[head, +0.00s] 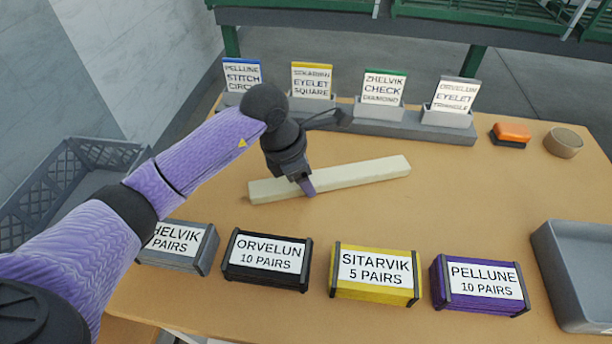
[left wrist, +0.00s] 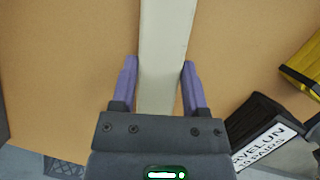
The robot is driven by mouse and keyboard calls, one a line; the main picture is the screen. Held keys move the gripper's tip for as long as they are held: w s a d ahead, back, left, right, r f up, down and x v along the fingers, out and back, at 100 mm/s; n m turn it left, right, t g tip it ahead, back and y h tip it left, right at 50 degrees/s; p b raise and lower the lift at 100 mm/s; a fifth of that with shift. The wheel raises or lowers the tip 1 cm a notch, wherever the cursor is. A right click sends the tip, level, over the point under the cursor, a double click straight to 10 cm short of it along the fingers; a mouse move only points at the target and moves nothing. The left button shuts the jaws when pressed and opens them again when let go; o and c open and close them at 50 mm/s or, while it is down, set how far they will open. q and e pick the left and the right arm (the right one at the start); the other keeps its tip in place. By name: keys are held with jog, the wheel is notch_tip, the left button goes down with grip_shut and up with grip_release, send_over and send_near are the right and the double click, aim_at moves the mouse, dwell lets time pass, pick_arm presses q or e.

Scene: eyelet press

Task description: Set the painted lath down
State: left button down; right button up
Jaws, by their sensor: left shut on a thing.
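The painted lath (head: 365,172) is a long cream-white bar over the middle of the table, angled slightly up to the right in the head view. My left gripper (head: 306,187) is shut on it near its left end. In the left wrist view the lath (left wrist: 165,50) runs between the two purple fingers (left wrist: 160,85), one on each side. It looks at or very close to the table top; I cannot tell whether it touches. My right gripper is not in view.
Labelled boxes stand along the front: grey, black (head: 267,260), yellow (head: 376,273) and purple (head: 481,286). A card rack (head: 400,126) stands at the back. An orange-topped block (head: 511,133) and a round tan object (head: 563,142) sit back right. A grey tray (head: 548,262) is at right.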

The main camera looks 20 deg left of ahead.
pick_arm(q)
jog(key=shift+c, duration=1.2)
grip_release()
jog(key=shift+o, duration=0.7)
jog(key=p+v, duration=0.5)
jog(key=v, duration=0.7)
